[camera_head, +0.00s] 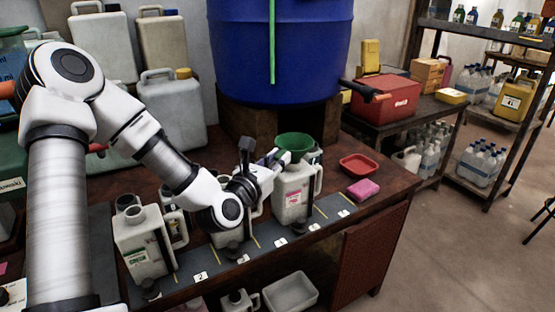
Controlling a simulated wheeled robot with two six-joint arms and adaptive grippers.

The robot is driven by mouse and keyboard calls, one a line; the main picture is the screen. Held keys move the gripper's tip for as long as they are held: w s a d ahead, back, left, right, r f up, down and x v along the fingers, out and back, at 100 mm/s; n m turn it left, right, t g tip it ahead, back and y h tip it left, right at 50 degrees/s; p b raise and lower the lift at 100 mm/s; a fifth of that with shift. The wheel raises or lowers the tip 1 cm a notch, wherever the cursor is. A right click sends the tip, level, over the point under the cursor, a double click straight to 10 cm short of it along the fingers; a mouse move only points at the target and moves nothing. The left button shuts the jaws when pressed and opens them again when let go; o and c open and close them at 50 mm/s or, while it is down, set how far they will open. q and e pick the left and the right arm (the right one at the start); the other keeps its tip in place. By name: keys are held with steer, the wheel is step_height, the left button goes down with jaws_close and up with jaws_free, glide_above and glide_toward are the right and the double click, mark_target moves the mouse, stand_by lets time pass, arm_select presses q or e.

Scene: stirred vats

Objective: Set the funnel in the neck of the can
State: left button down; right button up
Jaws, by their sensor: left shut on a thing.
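The green funnel (294,142) is upright at the top of a pale can (291,197) with a label and a side handle. My left gripper (277,160) reaches in from the left and is shut on the funnel at its lower part. The funnel's spout and the can's neck are hidden behind the fingers and the rim, so I cannot tell whether the spout is inside the neck. My right gripper is not in view.
Another pale can (140,250) stands to the left on the numbered grey strip (270,247). A red tray (358,165) and a pink sponge (363,190) lie to the right on the bench. A large blue vat (285,50) stands behind.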

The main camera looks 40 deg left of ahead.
arm_select(q)
steer(key=shift+f+b, duration=0.4)
steer(key=c, duration=1)
jaws_free()
steer(key=shift+r, duration=0.1)
step_height(320, 180, up, 10)
steer(key=shift+f, duration=0.1)
